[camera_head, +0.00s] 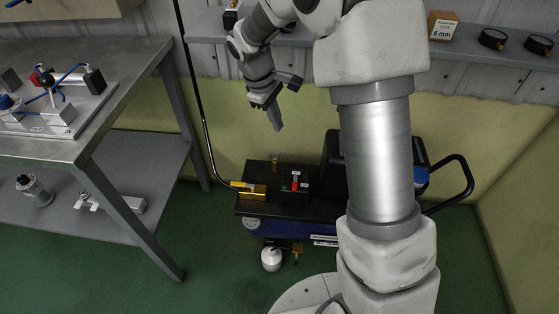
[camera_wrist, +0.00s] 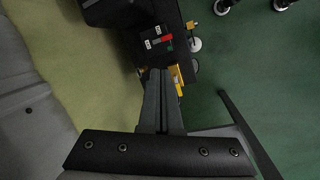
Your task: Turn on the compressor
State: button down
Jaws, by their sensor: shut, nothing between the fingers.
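The compressor (camera_head: 320,209) stands on the green floor, with a black top, a blue tank below and a black handle at right; my arm hides part of it. A small panel with a red and green switch (camera_head: 294,183) sits on its top. My gripper (camera_head: 277,125) is shut and empty, pointing down above and slightly left of the switch, clearly apart from it. In the wrist view, the shut fingers (camera_wrist: 158,73) point toward the compressor (camera_wrist: 132,20), and the red and green switch (camera_wrist: 163,40) shows just beyond the tips. I cannot tell which switch position is on.
A brass fitting (camera_head: 253,190) with a yellow-ended hose sits at the compressor's left end. A metal workbench (camera_head: 120,55) with a lower shelf stands at left. A wall shelf (camera_head: 460,55) holds gauges and a small box behind my arm. Open floor lies in front.

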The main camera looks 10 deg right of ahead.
aim_at(295, 187)
jog(key=w+a+f+n+g+p, duration=0.1)
jog(key=a+f+n, duration=0.1)
jog(key=f, duration=0.7)
jog(key=w+a+f+n+h+p, duration=0.1)
jog(key=w+a+f+n+p, duration=0.1)
jog(key=f, duration=0.7)
jog(key=shift+a+f+n+g, duration=0.15)
jog(key=shift+a+n+g, duration=0.15)
jog(key=shift+n+g, duration=0.15)
jog(key=shift+w, duration=0.1)
jog(key=d+f+b, duration=0.1)
jog(key=d+f, duration=0.1)
jog(key=f, duration=0.1)
jog(key=s+d+f+b, duration=0.1)
jog(key=d+f, duration=0.1)
jog(key=f, duration=0.1)
jog(key=s+d+f+b, duration=0.1)
jog(key=d+f, duration=0.1)
jog(key=f, duration=0.1)
jog(key=shift+d+f, duration=0.2)
jog(key=shift+d, duration=0.05)
jog(key=shift+s+d, duration=0.15)
jog(key=shift+d, duration=0.35)
jog(key=shift+r, duration=0.1)
